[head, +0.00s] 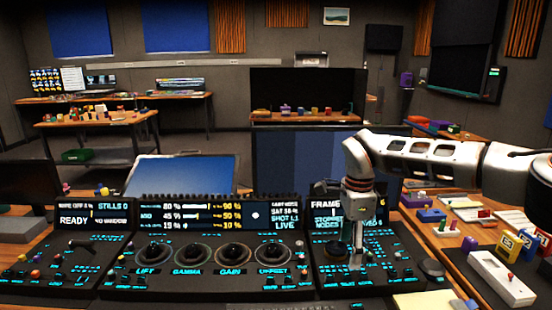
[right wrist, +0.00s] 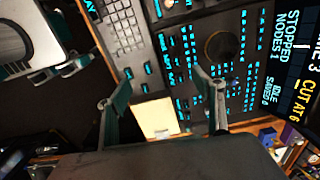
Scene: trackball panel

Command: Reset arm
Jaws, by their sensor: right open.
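My right gripper (head: 356,262) reaches down from the right over the right-hand section of the control panel (head: 325,283). In the right wrist view its two fingers stand apart, and the open gripper (right wrist: 160,85) has nothing between them. A dark round dial (right wrist: 220,46) lies on the panel beyond the fingers. Whether a fingertip touches the panel I cannot tell. The trackballs labelled lift (head: 146,254), gamma (head: 188,254), gain (head: 230,254) and offset (head: 273,254) sit to the left of the gripper. My left gripper is not in view.
Screens rise behind the panel, including a display reading "LIVE" (head: 235,215). The right desk holds a white device (head: 500,278), a yellow box (head: 508,247) and small coloured blocks. A pale notepad (head: 425,300) lies near the front. Space above the trackballs is clear.

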